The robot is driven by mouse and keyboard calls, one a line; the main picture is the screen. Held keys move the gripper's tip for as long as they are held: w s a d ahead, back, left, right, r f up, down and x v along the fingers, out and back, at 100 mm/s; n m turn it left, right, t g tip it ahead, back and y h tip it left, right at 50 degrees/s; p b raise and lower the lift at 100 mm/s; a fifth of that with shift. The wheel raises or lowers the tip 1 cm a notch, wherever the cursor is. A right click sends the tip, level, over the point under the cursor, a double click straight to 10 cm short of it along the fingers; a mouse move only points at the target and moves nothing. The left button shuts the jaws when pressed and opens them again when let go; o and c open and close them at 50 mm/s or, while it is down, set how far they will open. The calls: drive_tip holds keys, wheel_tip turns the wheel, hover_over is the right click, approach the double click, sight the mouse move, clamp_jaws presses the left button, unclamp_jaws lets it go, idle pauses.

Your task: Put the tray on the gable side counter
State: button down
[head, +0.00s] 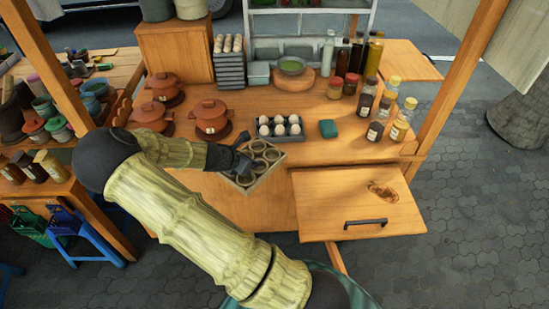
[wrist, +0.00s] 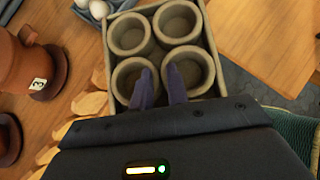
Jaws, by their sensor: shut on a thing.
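The tray (head: 270,173) is a square, grey-tan tray with several round clay cups in it. In the head view it is at the front edge of the main counter, partly beyond that edge. In the wrist view the tray (wrist: 107,45) fills the top middle, with cups (wrist: 176,22) inside. My gripper (head: 243,168) is at the tray's near left side. In the wrist view its dark fingers (wrist: 160,86) are close together at the near side, between two cups, shut on the tray. The exact grip is hidden. Which surface is the gable side counter is unclear.
A wooden flap (head: 330,210) with a black handle (head: 365,223) juts out at the front right, mostly bare. Another shelf (head: 405,60) at the back right looks clear. An egg tray (head: 279,138), lidded pots (head: 211,118) and bottles (head: 376,128) stand on the main counter. A post (head: 460,75) rises at right.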

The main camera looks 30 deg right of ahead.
drive_tip(key=w+a+n+t+y+b, duration=0.4)
drive_tip(key=w+a+n+t+y, duration=0.2)
drive_tip(key=a+n, duration=0.7)
drive_tip(key=w+n+y, duration=0.1)
drive_tip(key=w+y, duration=0.1)
drive_tip(key=w, duration=0.2)
drive_tip(key=shift+w+y, duration=0.3)
drive_tip(key=shift+w, duration=0.05)
drive_tip(key=shift+a+f, duration=0.15)
